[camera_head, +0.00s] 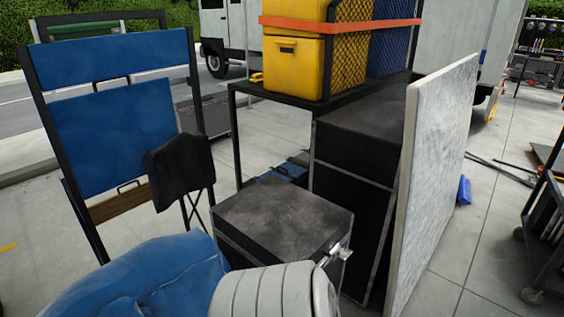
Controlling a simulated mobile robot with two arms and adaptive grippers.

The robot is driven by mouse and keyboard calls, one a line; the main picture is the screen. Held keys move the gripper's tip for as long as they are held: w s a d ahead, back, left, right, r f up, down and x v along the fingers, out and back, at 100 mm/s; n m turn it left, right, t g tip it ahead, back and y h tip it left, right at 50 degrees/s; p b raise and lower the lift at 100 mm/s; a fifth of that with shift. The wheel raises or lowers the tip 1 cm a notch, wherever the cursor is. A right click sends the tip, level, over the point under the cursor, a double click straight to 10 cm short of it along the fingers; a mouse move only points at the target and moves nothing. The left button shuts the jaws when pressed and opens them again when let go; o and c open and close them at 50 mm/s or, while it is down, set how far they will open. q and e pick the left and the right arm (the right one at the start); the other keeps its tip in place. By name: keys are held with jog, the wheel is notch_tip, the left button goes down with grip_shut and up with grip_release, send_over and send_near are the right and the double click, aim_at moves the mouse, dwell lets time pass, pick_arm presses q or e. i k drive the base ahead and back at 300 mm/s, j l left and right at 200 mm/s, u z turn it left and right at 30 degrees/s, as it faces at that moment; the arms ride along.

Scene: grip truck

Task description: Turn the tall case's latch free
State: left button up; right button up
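The tall black case (352,186) stands right of centre, beside the dark shelf. Its left and front faces show, with pale metal edging. I cannot make out a latch on it. A lower black case (283,215) with a scuffed top stands in front of it to the left. A small bright metal fitting (340,253) sits at the lower case's right corner; I cannot tell if it is a latch.
A large pale board (438,176) leans close along the tall case's right side. A yellow container (293,62) with an orange strap stands on the shelf. Blue folding chairs (112,130) stand left. Blue fabric (150,280) and a pale ribbed shape (275,293) fill the near edge.

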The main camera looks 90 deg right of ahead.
aim_at(344, 255)
jog(key=l+z, duration=0.15)
jog(key=z, duration=3.1)
jog(key=l, duration=0.1)
